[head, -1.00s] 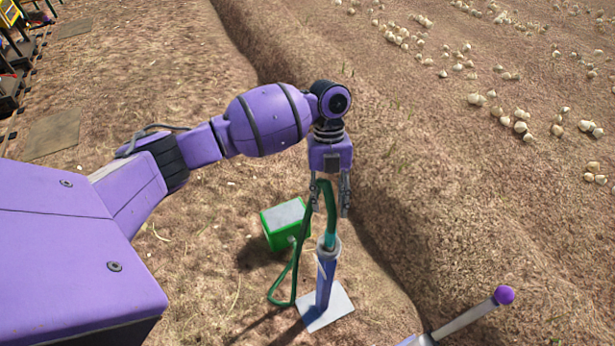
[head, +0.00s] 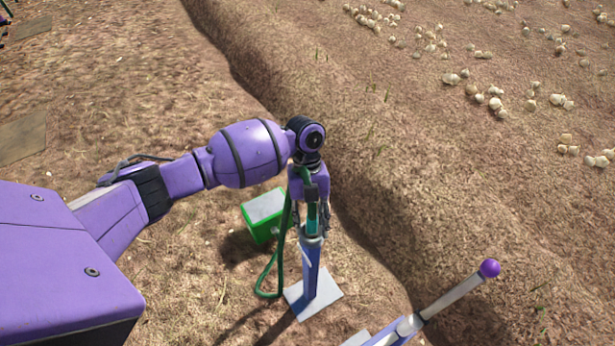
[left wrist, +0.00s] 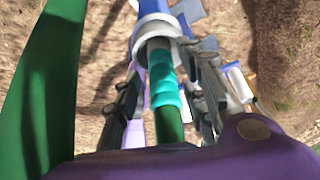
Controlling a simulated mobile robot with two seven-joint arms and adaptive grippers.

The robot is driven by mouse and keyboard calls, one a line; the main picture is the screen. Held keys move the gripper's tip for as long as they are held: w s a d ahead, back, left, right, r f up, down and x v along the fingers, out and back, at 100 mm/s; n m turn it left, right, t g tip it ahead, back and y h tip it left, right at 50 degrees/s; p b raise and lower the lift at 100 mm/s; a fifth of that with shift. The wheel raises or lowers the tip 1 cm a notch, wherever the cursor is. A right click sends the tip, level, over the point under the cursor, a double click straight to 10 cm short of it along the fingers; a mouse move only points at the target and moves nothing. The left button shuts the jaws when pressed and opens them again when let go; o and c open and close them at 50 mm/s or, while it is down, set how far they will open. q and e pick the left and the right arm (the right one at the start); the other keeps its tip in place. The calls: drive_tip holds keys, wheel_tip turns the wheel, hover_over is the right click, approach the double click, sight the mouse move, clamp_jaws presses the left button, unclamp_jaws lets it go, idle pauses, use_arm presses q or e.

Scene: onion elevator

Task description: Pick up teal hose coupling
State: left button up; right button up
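The teal hose coupling (left wrist: 165,85) is on the end of a green hose (left wrist: 168,125) and sits upright in the grey ring at the top of a blue post (head: 311,275). In the head view a little of the coupling (head: 312,224) shows between the fingers. My left gripper (head: 312,218) points down with its fingers on either side of it. In the left wrist view the fingers (left wrist: 165,100) are apart, with a clear gap on the left; the right finger is close, contact unclear. My right gripper is not in view.
The post stands on a pale square plate (head: 328,284). A green box (head: 262,232) with a grey top is left of it, and the hose loops down between them. A purple-knobbed rod (head: 489,268) is at lower right. A soil ridge (head: 400,210) runs to the right.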

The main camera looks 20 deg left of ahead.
use_arm(q)
clamp_jaws()
drive_tip(key=shift+w, duration=0.1)
drive_tip(key=shift+r, duration=0.15)
